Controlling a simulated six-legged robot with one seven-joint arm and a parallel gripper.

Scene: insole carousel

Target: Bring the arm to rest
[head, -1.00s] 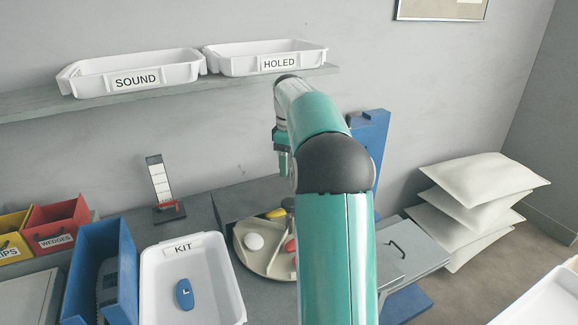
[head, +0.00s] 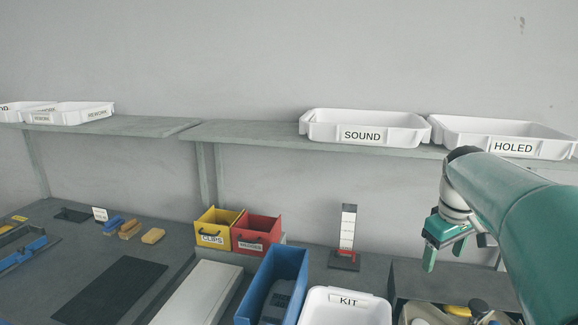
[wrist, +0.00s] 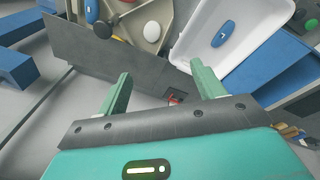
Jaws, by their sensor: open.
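My green arm reaches in from the right edge of the head view, its gripper (head: 447,240) hanging beneath the shelf's right part. In the wrist view my gripper (wrist: 160,90) has its two green fingers spread apart with nothing held between them. Beyond the fingers lie a dark grey panel (wrist: 95,55) and the white KIT tray (wrist: 262,32) with a blue insole-like piece (wrist: 223,34) in it. The cream carousel (wrist: 150,20) shows at the top, carrying a white round piece (wrist: 124,26). The gripper appears clear of all of them.
The SOUND tray (head: 330,127) and HOLED tray (head: 480,135) stand on the wall shelf (head: 270,133) near my arm. Below are a yellow CLIPS bin (head: 215,228), a red WEDGES bin (head: 257,230), a blue holder (head: 275,282) and an upright scale (head: 347,232). A dark mat (head: 110,290) lies left.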

